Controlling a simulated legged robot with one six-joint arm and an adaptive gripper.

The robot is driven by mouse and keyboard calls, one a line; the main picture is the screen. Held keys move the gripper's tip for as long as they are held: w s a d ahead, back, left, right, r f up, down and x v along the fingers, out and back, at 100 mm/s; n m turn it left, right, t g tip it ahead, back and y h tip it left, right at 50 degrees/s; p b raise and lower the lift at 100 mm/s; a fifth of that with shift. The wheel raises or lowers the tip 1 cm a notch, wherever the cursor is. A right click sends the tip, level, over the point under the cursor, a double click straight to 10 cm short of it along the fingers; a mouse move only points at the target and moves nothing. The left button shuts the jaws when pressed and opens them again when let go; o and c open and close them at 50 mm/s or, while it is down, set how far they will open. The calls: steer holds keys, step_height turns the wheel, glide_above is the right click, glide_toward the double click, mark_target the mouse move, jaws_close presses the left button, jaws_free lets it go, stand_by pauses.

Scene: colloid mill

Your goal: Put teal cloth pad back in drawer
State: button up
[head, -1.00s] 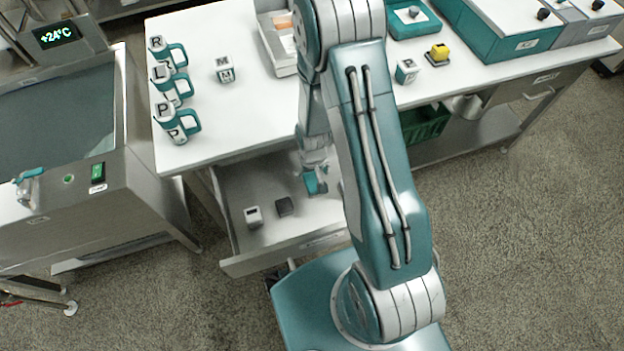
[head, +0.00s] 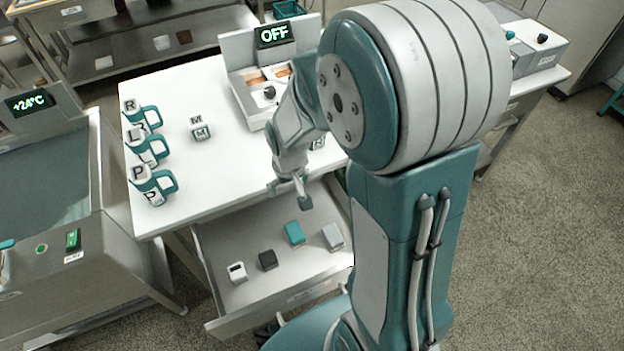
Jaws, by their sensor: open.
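The teal cloth pad (head: 294,233) lies flat on the floor of the open drawer (head: 215,250), between a dark block and a light grey block. My gripper (head: 304,203) is above the back part of the drawer, a little above and behind the pad and apart from it. It points down, and nothing shows between its fingers. The finger gap itself is small and hard to make out in this view. The drawer is pulled out from under the white table.
In the drawer are a white block (head: 237,272), a dark block (head: 267,260) and a light grey block (head: 333,236). On the table (head: 185,85) stand lettered mugs (head: 152,184), an M cube (head: 200,129) and a device reading OFF (head: 254,75).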

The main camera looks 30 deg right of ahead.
steer(key=s+r+t, duration=0.2)
steer(key=s+r, duration=0.5)
steer(key=r, duration=0.3)
steer(key=s+r+t, duration=0.2)
steer(key=s+r, duration=0.5)
steer(key=r, duration=0.3)
steer(key=shift+s+a+r, duration=0.25)
steer(key=shift+r, duration=0.05)
